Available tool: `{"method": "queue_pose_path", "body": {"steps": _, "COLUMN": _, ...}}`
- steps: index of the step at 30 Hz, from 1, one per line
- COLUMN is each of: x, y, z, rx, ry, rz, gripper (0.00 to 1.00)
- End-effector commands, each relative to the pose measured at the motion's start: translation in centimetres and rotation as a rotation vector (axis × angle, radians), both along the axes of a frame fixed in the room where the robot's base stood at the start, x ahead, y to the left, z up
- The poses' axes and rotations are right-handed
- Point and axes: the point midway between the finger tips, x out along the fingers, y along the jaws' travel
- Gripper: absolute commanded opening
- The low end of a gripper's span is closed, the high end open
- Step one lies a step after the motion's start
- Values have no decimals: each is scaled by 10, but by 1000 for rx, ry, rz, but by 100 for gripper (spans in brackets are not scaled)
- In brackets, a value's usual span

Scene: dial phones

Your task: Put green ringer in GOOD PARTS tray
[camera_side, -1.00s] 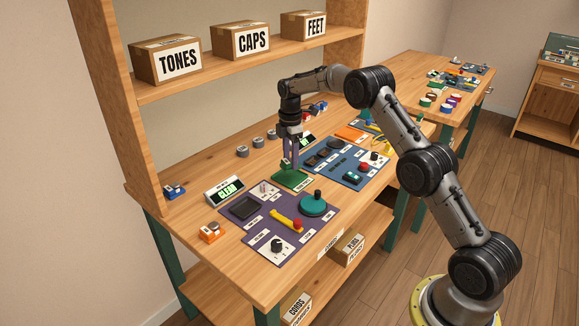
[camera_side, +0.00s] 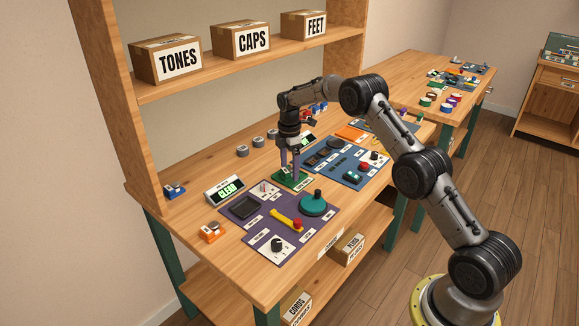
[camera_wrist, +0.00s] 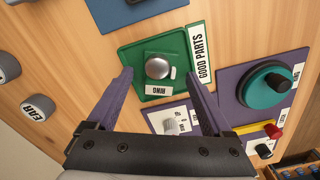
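The green GOOD PARTS tray (camera_wrist: 128,58) lies flat on the bench, and its white GOOD PARTS label faces right in the wrist view. The ringer (camera_wrist: 158,67), a silver dome on a green base with a small white piece beside it, sits inside the tray. A RING label is at its near edge. My gripper (camera_wrist: 161,80) is open, with its purple fingers apart on either side of the ringer and apparently not touching it. In the side view my gripper (camera_side: 290,170) points down over the tray (camera_side: 293,184), partly hiding the ringer.
A blue mat (camera_side: 343,178) with parts lies just right of the tray.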

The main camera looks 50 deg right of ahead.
Motion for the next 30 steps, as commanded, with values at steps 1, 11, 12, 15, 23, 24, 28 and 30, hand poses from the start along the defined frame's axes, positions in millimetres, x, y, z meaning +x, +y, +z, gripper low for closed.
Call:
{"method": "queue_pose_path", "body": {"steps": 1, "x": 0, "y": 0, "z": 0, "rx": 0, "ry": 0, "rz": 0, "gripper": 84}}
{"method": "queue_pose_path", "body": {"steps": 11, "x": 0, "y": 0, "z": 11, "rx": -1, "ry": -2, "rz": 0, "gripper": 84}}
{"method": "queue_pose_path", "body": {"steps": 12, "x": 1, "y": 0, "z": 16, "rx": -1, "ry": -3, "rz": 0, "gripper": 84}}
{"method": "queue_pose_path", "body": {"steps": 15, "x": 1, "y": 0, "z": 34, "rx": -2, "ry": -4, "rz": 0, "gripper": 84}}
{"method": "queue_pose_path", "body": {"steps": 23, "x": 1, "y": 0, "z": 87, "rx": -2, "ry": -4, "rz": 0, "gripper": 84}}
{"method": "queue_pose_path", "body": {"steps": 24, "x": 1, "y": 0, "z": 94, "rx": -1, "ry": -3, "rz": 0, "gripper": 84}}
{"method": "queue_pose_path", "body": {"steps": 28, "x": 1, "y": 0, "z": 112, "rx": -1, "ry": -2, "rz": 0, "gripper": 84}}
{"method": "queue_pose_path", "body": {"steps": 30, "x": 0, "y": 0, "z": 117, "rx": 0, "ry": -1, "rz": 0, "gripper": 84}}
